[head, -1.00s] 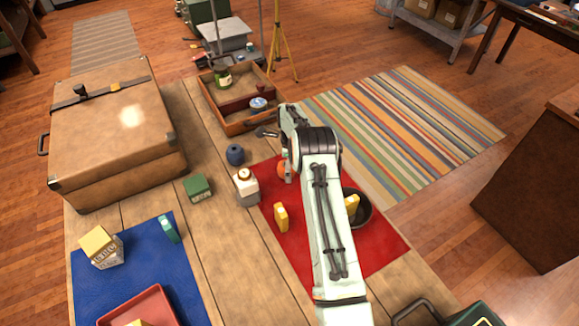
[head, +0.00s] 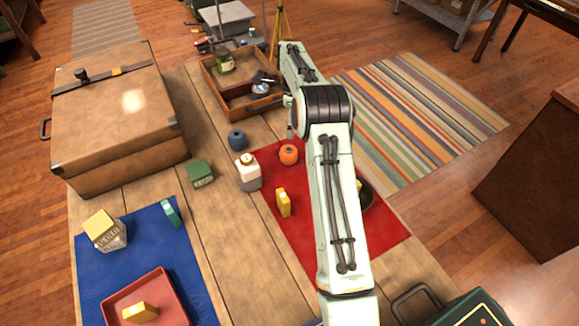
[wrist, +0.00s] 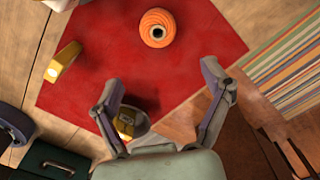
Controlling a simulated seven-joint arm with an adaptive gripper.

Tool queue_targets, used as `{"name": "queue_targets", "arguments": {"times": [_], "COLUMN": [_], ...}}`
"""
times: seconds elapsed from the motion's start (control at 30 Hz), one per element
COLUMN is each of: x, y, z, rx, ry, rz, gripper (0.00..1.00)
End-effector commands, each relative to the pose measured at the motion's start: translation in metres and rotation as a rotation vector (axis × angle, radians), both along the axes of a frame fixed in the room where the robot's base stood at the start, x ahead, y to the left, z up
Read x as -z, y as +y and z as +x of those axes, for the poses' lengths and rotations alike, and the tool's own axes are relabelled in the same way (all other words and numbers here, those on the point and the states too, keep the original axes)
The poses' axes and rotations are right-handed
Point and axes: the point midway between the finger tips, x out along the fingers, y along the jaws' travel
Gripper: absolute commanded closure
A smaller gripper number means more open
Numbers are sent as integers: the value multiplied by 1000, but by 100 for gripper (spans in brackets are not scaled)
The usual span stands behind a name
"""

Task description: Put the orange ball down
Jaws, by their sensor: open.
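The orange ball (head: 289,154), with a wound, thread-like surface and a dark hole, rests on the red mat (head: 375,240) near its far edge. In the wrist view the ball (wrist: 158,17) lies near the top, beyond my fingertips and apart from them. My gripper (wrist: 163,82) is open with its two fingers spread and nothing held between them. In the head view my arm partly hides the gripper and the right side of the mat.
A yellow block (head: 283,203) stands on the mat. A dark bowl (head: 367,193) is partly behind my arm. A wooden tray (head: 235,111) lies beyond, and a suitcase (head: 110,135) is at left.

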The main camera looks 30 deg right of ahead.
Motion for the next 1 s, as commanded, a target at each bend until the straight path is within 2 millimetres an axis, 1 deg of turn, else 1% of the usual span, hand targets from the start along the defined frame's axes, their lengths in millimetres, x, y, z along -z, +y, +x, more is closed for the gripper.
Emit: {"name": "queue_targets", "arguments": {"times": [0.07, 0.13, 0.17, 0.27, 0.3, 0.37, 0.4, 0.47, 0.5, 0.57, 0.6, 0.67, 0.7, 0.8, 0.9, 1.0], "x": [-3, -12, -19, -53, -69, -93, -108, -125, -135, -145, -150, -152, -150, -142, -130, -121], "y": [1, 8, 13, 37, 51, 72, 87, 107, 119, 137, 148, 162, 171, 187, 196, 201], "z": [0, -3, -5, -21, -33, -55, -73, -103, -124, -159, -183, -219, -242, -293, -329, -350], "rx": [-10, -60, -99, -307, -418, -605, -736, -927, -1053, -1241, -1366, -1550, -1665, -1918, -2106, -2220], "ry": [-1, -2, -2, -2, 0, 2, 3, 5, 5, 4, 1, -5, -10, -28, -46, -60], "rz": [-1, -2, -3, -9, -11, -13, -14, -12, -11, -6, -2, 5, 11, 25, 36, 45], "gripper": [21, 21, 21, 21, 21, 21, 21, 21, 21, 21, 21, 21, 21, 21, 21, 21]}}
